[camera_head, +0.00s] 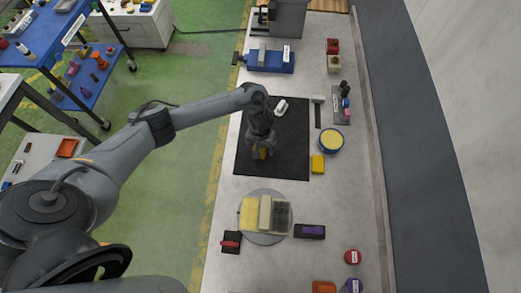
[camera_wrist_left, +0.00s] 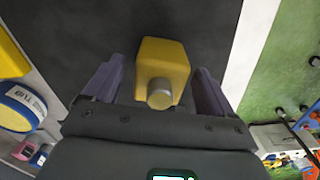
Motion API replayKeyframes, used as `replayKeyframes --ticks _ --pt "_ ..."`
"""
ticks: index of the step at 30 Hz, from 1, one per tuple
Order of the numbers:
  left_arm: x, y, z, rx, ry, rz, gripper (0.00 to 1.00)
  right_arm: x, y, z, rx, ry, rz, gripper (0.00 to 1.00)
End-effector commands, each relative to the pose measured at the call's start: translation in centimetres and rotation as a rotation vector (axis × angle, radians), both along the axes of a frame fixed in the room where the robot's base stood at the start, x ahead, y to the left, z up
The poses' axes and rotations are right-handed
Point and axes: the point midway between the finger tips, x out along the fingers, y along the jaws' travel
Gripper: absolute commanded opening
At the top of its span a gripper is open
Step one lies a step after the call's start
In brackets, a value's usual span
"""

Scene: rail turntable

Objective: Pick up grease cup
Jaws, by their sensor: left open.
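A yellow block-like piece with a round grey metal end, which looks like the grease cup (camera_wrist_left: 163,62), is on the black mat (camera_head: 290,160). In the head view only a small bit of this yellow piece (camera_head: 262,154) shows under my left gripper (camera_head: 261,150). In the left wrist view the open fingers of my left gripper (camera_wrist_left: 155,80) stand on either side of it, with gaps showing. The metal end faces the wrist camera. My right gripper is out of view.
On the bench, a blue tin with a yellow top (camera_head: 331,140) and a yellow box (camera_head: 317,164) stand right of the mat. A white piece (camera_head: 281,105) lies on the mat. A round turntable (camera_head: 262,240) carries several blocks nearer me. A blue vise (camera_head: 268,60) stands beyond the mat.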

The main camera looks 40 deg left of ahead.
Motion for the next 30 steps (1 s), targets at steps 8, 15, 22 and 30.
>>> replayKeyframes --ticks 8,15,22,30 --pt "0.03 0.01 -1.24 -0.001 -0.001 0.0 0.85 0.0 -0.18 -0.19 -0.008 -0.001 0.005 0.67" --pt "0.03 0.01 -1.22 -0.001 -0.001 0.001 0.68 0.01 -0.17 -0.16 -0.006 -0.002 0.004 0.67" --pt "0.03 0.01 -1.21 0.0 -0.001 0.001 0.33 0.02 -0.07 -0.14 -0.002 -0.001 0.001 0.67" --pt "0.06 0.01 -1.16 0.0 -0.002 0.001 0.25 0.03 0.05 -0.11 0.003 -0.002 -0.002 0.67"
